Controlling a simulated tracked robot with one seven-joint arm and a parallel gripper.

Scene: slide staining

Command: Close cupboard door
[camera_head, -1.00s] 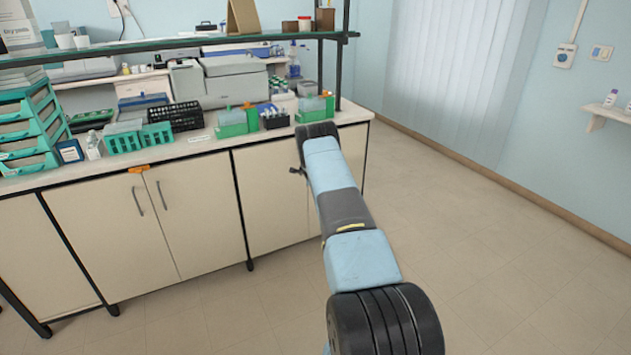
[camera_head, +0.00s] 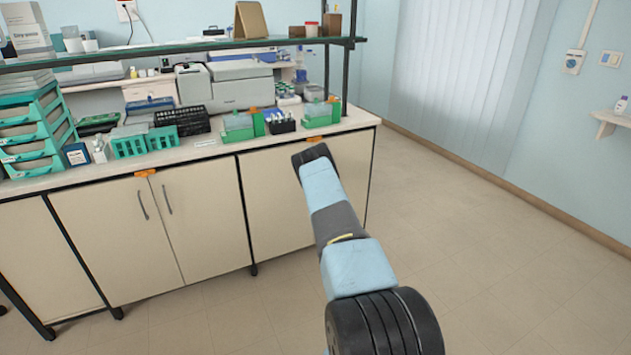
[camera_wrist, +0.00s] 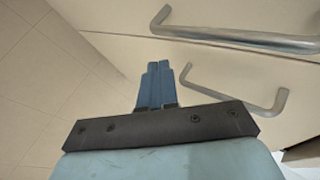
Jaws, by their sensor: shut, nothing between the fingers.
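My gripper (camera_wrist: 157,85) is shut and empty in the wrist view, its blue fingers together in front of pale cupboard doors. Two metal bar handles show there, an upper one (camera_wrist: 235,37) and a lower one (camera_wrist: 235,93), with a thin seam between the doors. The fingertips look apart from both handles. In the head view my arm reaches to the right-hand cupboard (camera_head: 272,200) and hides its handles and my gripper. That cupboard's visible front looks about flush with the bench. The left cupboard's two doors (camera_head: 110,235) (camera_head: 205,220) are shut, with an orange piece above them.
The bench top (camera_head: 215,150) carries green drawers (camera_head: 35,125), racks and a grey machine (camera_head: 240,85). A shelf (camera_head: 180,47) runs above. The tiled floor (camera_head: 480,240) to the right is clear. A small wall shelf (camera_head: 615,118) is at the far right.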

